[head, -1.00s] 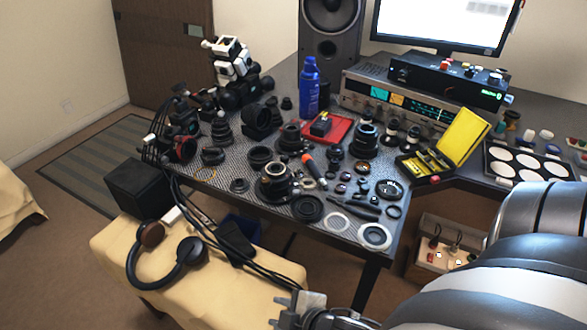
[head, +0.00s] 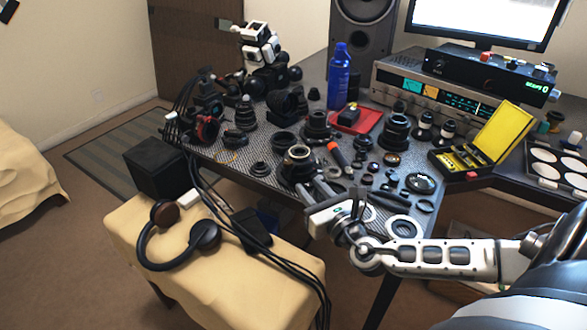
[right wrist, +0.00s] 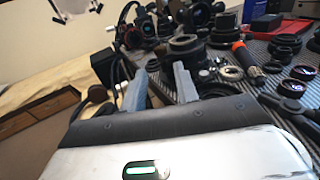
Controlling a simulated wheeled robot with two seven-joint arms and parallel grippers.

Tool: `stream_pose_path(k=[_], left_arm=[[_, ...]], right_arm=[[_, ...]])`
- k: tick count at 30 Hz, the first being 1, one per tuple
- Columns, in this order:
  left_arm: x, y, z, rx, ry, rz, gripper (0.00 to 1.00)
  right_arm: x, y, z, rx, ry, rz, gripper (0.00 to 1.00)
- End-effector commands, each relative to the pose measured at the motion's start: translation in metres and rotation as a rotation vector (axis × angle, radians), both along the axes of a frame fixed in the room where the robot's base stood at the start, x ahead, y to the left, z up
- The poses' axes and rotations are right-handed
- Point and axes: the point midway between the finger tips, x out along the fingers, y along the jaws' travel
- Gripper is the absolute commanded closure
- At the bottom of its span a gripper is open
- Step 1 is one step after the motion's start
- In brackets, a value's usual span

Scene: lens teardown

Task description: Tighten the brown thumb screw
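I cannot pick out the brown thumb screw for certain in either view; it is too small or hidden among the dark lens parts. A lens barrel with a brass-toned ring (head: 299,153) stands near the front edge of the patterned mat. My right gripper (head: 316,190) is just in front of this barrel in the head view, pointing away toward the table. In the right wrist view its two grey fingers (right wrist: 160,88) are apart with nothing between them. Lens parts lie beyond the fingertips. My left gripper is not in view.
An orange-handled screwdriver (head: 336,154) lies right of the barrel. A blue bottle (head: 340,78) and a red tray (head: 367,121) stand behind. A camera rig with a red ring (head: 207,130) and cables is at left. Headphones (head: 204,236) lie on the cloth-covered seat (head: 270,285).

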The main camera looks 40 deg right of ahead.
Motion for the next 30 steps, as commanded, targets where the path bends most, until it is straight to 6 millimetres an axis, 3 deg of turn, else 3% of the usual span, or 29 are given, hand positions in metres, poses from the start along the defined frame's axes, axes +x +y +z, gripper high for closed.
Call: stream_pose_path(k=[6,12,25,26,29,30], left_arm=[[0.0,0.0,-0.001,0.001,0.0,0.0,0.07],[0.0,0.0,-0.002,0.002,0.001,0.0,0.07],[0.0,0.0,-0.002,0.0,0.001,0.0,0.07],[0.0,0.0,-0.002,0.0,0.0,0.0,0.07],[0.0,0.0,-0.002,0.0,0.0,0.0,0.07],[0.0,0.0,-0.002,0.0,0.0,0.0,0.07]], right_arm=[[0.047,-0.005,0.001,0.003,-0.003,-0.002,0.7],[0.075,-0.008,0.0,0.002,0.0,0.0,0.7],[0.085,-0.009,-0.001,0.003,0.003,0.001,0.7],[0.085,-0.009,-0.001,0.003,0.003,0.001,0.72],[0.085,-0.009,-0.001,0.003,0.002,0.001,1.0],[0.085,-0.009,-0.001,0.003,0.002,0.001,1.0]])
